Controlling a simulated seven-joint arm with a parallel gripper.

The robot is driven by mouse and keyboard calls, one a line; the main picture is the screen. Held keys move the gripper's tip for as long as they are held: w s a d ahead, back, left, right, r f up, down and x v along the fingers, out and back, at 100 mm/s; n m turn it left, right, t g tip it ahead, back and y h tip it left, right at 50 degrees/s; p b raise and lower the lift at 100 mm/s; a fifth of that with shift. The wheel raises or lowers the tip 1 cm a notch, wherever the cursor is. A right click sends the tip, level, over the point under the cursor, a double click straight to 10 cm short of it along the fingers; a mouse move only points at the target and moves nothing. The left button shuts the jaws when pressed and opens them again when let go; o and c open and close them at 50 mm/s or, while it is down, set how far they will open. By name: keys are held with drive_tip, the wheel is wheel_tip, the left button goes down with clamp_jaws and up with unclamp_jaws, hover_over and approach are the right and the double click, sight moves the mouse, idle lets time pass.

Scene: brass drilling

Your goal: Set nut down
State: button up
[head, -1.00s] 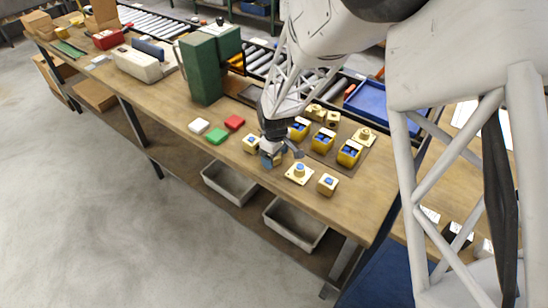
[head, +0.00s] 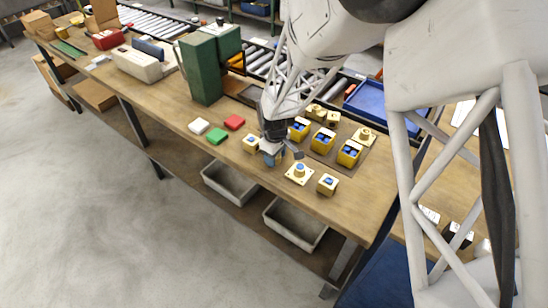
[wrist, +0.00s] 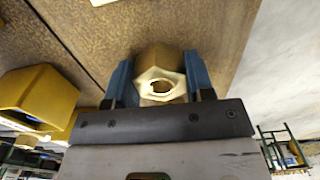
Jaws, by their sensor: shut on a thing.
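A brass hex nut (wrist: 160,83) with a round hole sits between the two blue fingers of my gripper (wrist: 160,80) in the wrist view. The fingers press on it from both sides. In the head view my gripper (head: 272,157) is low over the front part of the workbench (head: 215,165), and the nut is too hidden there to make out. I cannot tell whether the nut touches the bench top. A yellow block with a blue top (head: 251,143) stands just left of my gripper, and a yellow square base with a blue-topped post (head: 299,173) stands to the right.
Yellow bins with blue contents (head: 322,141) stand behind my gripper; one yellow block (wrist: 38,98) is close at left in the wrist view. Another yellow block (head: 327,184) is near the front edge. White, green and red (head: 234,122) pieces lie left.

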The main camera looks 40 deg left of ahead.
drive_tip(key=shift+c, duration=1)
drive_tip(key=shift+r, duration=0.15)
drive_tip(key=shift+r, duration=1.35)
drive_tip(key=shift+s+d+r, duration=0.1)
drive_tip(key=shift+r, duration=0.25)
drive_tip(key=s+d+r, duration=0.1)
drive_tip(key=s+d, duration=0.9)
drive_tip(key=d, duration=0.2)
drive_tip(key=shift+r, duration=0.15)
